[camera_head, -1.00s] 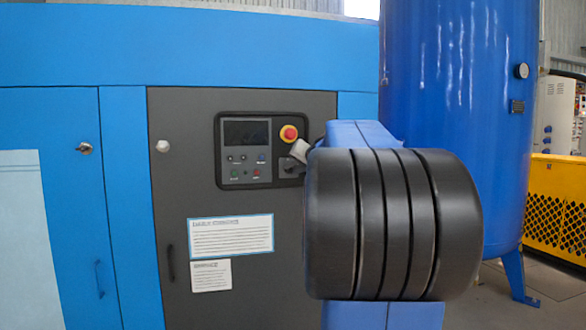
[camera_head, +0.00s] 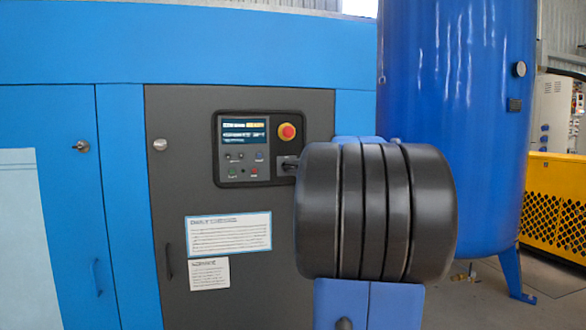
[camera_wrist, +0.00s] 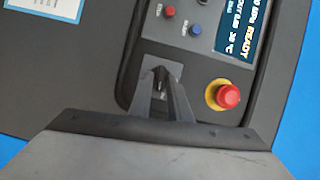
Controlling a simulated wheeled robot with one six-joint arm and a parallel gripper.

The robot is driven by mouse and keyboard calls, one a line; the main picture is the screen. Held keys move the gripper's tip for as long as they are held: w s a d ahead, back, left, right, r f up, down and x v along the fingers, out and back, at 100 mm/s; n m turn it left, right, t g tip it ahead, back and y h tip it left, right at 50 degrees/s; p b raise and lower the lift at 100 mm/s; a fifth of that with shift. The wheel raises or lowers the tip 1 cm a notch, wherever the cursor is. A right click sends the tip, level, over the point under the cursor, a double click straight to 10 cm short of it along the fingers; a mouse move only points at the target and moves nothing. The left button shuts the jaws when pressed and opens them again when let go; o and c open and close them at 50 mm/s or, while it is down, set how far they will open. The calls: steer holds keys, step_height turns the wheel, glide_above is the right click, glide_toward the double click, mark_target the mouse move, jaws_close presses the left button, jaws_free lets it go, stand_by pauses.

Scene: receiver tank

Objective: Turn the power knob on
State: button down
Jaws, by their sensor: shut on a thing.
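The control panel (camera_head: 258,149) is on the dark grey cabinet door. Its screen (camera_head: 245,132) is lit, and in the wrist view the screen (camera_wrist: 240,25) shows the word READY. The dark power knob (camera_head: 288,165) is at the panel's lower right, partly covered by my arm. In the wrist view my gripper (camera_wrist: 160,75) reaches down to the panel with its fingertips together, shut on the knob. The fingers hide most of the knob there, so its pointer cannot be read. In the head view my black arm joint hides the gripper.
A red emergency button (camera_head: 287,132) on a yellow ring sits just above the knob; it is close beside my gripper in the wrist view (camera_wrist: 227,96). Small red and blue buttons are near. A blue tank (camera_head: 455,130) stands at the right.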

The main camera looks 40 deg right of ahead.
steer(key=shift+f+m+t, duration=0.1)
steer(key=shift+m+t, duration=0.2)
steer(key=shift+m, duration=0.2)
stand_by(0.3)
steer(key=c, duration=1.9)
jaws_free()
steer(key=shift+o, duration=0.2)
steer(key=shift+s, duration=0.15)
steer(key=s+a, duration=0.2)
steer(key=s, duration=1.5)
steer(key=shift+a, duration=0.35)
